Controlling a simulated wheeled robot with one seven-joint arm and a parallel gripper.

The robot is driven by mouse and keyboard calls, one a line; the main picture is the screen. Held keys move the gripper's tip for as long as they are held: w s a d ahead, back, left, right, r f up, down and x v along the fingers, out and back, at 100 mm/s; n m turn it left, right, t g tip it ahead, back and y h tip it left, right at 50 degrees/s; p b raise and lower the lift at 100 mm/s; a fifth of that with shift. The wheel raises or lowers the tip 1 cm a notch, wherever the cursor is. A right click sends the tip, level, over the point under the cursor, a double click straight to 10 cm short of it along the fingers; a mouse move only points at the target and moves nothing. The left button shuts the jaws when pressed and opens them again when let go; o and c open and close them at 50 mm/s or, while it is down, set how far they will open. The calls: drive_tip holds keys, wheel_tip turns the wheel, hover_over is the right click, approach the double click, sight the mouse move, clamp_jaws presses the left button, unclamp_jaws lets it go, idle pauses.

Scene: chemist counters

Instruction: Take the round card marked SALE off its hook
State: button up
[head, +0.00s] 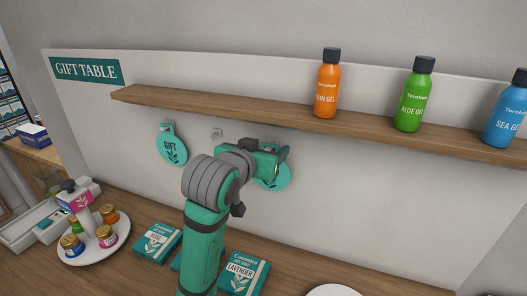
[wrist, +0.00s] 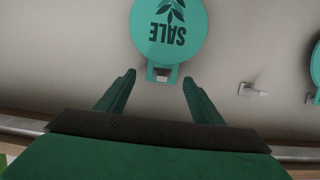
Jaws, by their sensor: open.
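The round teal card marked SALE (wrist: 168,22) hangs on the wall; it appears upside down in the wrist view, its tab and hook (wrist: 162,74) at its lower edge there. In the head view the SALE card (head: 272,181) is partly hidden behind my gripper (head: 283,154), and its word is covered. My gripper (wrist: 159,78) is open and empty. In the wrist view its fingertips lie either side of the card's tab, with gaps on both sides. I cannot tell how far the fingers are from the wall.
A round GIFT card (head: 172,148) hangs to the left, with an empty hook (head: 216,133) between the cards. A wooden shelf (head: 200,104) with orange (head: 326,90), green (head: 414,100) and blue (head: 507,115) bottles runs above. Boxes, including LAVENDER (head: 243,273), lie on the counter below.

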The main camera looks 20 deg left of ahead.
drive_tip(key=shift+w+a+f, duration=0.1)
drive_tip(key=shift+w+a, duration=0.05)
drive_tip(key=shift+a, duration=0.1)
drive_tip(key=shift+d, duration=0.1)
drive_tip(key=shift+c, duration=0.2)
drive_tip(key=shift+w, duration=0.15)
drive_tip(key=c, duration=1.1)
drive_tip(key=shift+d, duration=0.25)
drive_tip(key=shift+s+a+r, duration=0.2)
drive_tip(key=shift+r, duration=0.2)
